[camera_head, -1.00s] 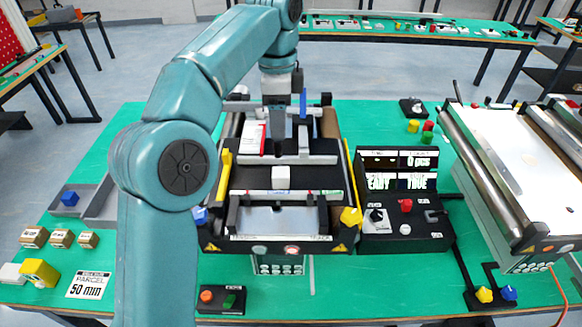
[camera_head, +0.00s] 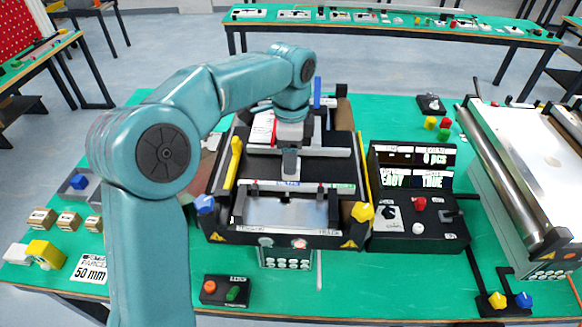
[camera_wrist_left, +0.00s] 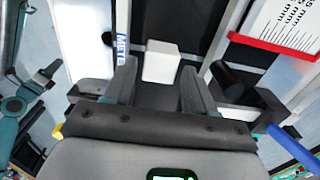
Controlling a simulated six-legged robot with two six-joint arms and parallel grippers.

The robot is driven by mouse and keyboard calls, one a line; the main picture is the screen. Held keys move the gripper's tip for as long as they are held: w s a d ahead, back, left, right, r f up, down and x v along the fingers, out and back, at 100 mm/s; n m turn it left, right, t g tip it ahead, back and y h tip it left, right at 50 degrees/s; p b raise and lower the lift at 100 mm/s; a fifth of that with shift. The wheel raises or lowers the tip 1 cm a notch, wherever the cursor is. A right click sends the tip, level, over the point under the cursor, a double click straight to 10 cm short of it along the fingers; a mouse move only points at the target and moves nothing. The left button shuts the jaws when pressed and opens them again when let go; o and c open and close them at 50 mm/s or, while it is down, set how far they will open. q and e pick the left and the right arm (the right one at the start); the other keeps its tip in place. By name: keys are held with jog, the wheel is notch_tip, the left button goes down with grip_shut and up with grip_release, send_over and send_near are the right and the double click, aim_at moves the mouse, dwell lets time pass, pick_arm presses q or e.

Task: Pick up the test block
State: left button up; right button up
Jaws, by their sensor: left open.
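The test block is a small white cube. In the left wrist view the white block (camera_wrist_left: 160,62) lies on a dark surface, between and just beyond the two fingertips. My left gripper (camera_wrist_left: 158,80) is open, with a gap at each side of the block. In the head view my left gripper (camera_head: 290,168) points down over the black bed of the mini conveyor (camera_head: 258,165). The gripper hides the block in that view. My right gripper is not in view.
A control box (camera_head: 415,215) with a display stands right of the conveyor. A second conveyor (camera_head: 530,145) is at the far right. A yellow bar (camera_head: 233,162) and a blue upright (camera_head: 317,92) rise beside the gripper. Small parcels (camera_head: 68,220) lie at the left.

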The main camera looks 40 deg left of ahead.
pick_arm(q)
notch_tip(320, 180, down, 3)
jog(key=shift+w+r, duration=0.1)
jog(key=shift+s, duration=0.2)
jog(key=shift+w+f, duration=0.15)
jog(key=shift+f, duration=0.1)
jog(key=shift+c, duration=1.3)
jog(key=c, duration=0.5)
jog(key=shift+r, duration=0.1)
